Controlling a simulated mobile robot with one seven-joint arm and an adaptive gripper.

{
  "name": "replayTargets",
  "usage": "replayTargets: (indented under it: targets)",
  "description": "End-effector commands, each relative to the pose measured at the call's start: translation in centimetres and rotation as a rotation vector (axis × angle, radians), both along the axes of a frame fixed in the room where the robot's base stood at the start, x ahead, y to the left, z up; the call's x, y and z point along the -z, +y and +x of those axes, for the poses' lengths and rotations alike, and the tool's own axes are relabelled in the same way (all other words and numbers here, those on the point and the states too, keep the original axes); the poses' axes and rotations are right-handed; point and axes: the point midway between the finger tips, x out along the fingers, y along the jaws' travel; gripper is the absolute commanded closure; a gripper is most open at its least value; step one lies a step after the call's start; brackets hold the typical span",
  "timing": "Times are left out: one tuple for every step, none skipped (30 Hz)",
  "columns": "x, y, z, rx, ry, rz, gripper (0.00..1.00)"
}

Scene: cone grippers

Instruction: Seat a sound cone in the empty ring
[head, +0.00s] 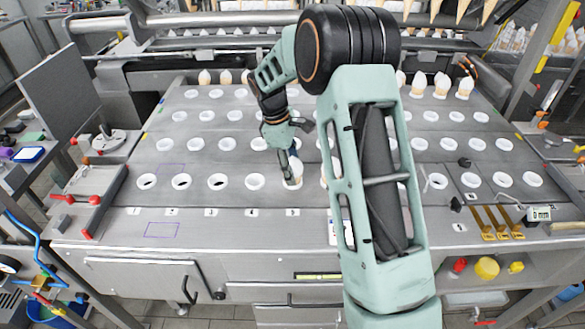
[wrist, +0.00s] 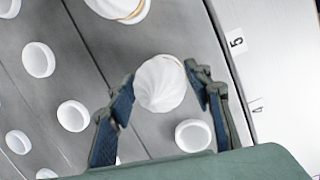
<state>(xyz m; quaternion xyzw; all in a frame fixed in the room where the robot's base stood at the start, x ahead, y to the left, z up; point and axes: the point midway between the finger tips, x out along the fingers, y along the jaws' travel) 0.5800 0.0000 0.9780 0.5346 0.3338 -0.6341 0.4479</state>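My gripper (head: 291,165) is over the front row of white rings on the grey table. In the wrist view, my gripper's (wrist: 160,75) two fingers flank a white swirled cone top (wrist: 160,84), seemingly touching both sides. The cone also shows in the head view (head: 293,182). Its lower part and ring are mostly hidden, and I cannot tell whether it is raised. Beside it is an empty ring (wrist: 193,135) near label 4, also seen in the head view (head: 254,181). Another white-topped cone with a golden rim (wrist: 120,6) stands on the other side.
Several more empty rings, including one at the far left (head: 147,181), fill rows behind and beside. Several cones (head: 441,85) stand in the back row. Brass-coloured pieces (head: 497,222) and a small display (head: 540,213) lie front right. My arm hides rings at centre right.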

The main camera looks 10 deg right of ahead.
Motion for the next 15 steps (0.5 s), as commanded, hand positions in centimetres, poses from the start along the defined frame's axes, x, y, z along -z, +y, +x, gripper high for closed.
replayTargets:
  targets:
    - [-0.02,0.00,0.01,0.000,0.000,0.000,0.46]
    - [-0.02,0.00,0.01,0.000,0.000,0.000,0.42]
    - [-0.02,0.00,0.01,0.000,0.000,0.000,0.38]
    - [-0.02,0.00,0.01,0.000,0.000,0.000,0.37]
    - [-0.02,0.00,0.01,0.000,0.000,0.000,0.37]
    - [-0.01,0.00,0.01,0.000,0.000,0.000,0.37]
    - [-0.01,0.00,0.01,0.000,0.000,0.000,0.37]
    - [-0.01,0.00,0.01,0.000,0.000,0.000,0.37]
    - [-0.01,0.00,0.01,0.000,0.000,0.000,0.37]
    - [0.01,0.00,-0.01,0.000,0.000,0.000,0.37]
    - [-0.01,0.00,0.00,0.000,0.000,0.000,0.37]
    - [-0.11,0.03,0.02,0.000,0.000,0.000,0.37]
    - [-0.23,0.05,0.03,0.000,0.000,0.000,0.37]
    - [-0.44,0.10,0.03,0.000,-0.001,0.000,0.37]
    - [-0.81,0.17,0.06,0.000,-0.001,0.000,0.37]
